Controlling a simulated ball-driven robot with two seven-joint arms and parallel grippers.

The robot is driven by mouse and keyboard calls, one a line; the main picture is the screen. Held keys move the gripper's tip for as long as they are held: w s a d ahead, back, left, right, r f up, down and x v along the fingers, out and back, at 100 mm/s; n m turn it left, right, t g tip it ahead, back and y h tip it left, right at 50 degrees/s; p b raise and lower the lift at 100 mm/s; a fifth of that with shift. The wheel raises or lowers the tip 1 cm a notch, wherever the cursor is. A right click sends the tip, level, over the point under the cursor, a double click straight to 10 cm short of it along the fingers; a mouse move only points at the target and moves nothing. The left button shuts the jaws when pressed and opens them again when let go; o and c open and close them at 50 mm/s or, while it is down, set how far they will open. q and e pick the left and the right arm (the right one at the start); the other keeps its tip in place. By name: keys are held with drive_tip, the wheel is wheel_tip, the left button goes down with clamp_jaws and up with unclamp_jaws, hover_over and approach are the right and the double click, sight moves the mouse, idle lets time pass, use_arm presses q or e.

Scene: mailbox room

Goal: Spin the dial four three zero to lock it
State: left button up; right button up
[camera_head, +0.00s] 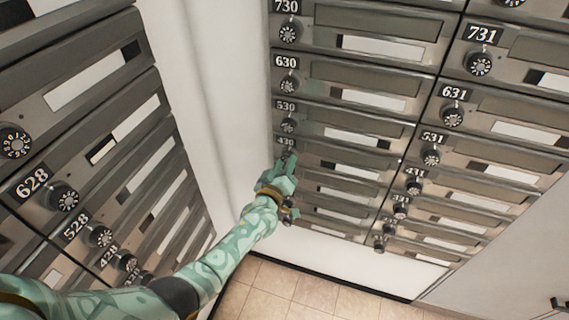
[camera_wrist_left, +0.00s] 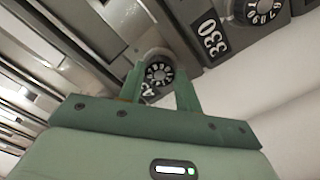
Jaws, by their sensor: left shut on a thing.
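The mailbox labelled 430 (camera_head: 286,141) is in the column at the middle of the head view. My left gripper (camera_head: 287,160) is at its dial, just below the label, and covers most of it there. In the left wrist view the round black dial with white digits (camera_wrist_left: 158,74) sits between the two green fingers of my left gripper (camera_wrist_left: 160,78). The fingers are shut on the dial's sides. The label beside it is partly hidden by a finger, with a 4 showing. The digit at the dial's mark cannot be read. My right gripper is not in view.
The 530 dial (camera_head: 288,125) is close above my gripper. The 330 label (camera_wrist_left: 212,37) and its dial (camera_wrist_left: 262,10) are close by in the wrist view. Mailboxes with a 628 dial (camera_head: 65,198) line the left wall. Tiled floor (camera_head: 290,288) lies below.

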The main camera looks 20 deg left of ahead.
use_arm(q)
drive_tip(key=shift+f+m, duration=0.1)
drive_tip(key=shift+m, duration=3.5)
drive_tip(key=o, duration=1)
drive_tip(key=s+p, duration=0.4)
drive_tip(key=s, duration=1.2)
drive_tip(key=shift+s+a, duration=0.15)
drive_tip(key=shift+a, duration=0.15)
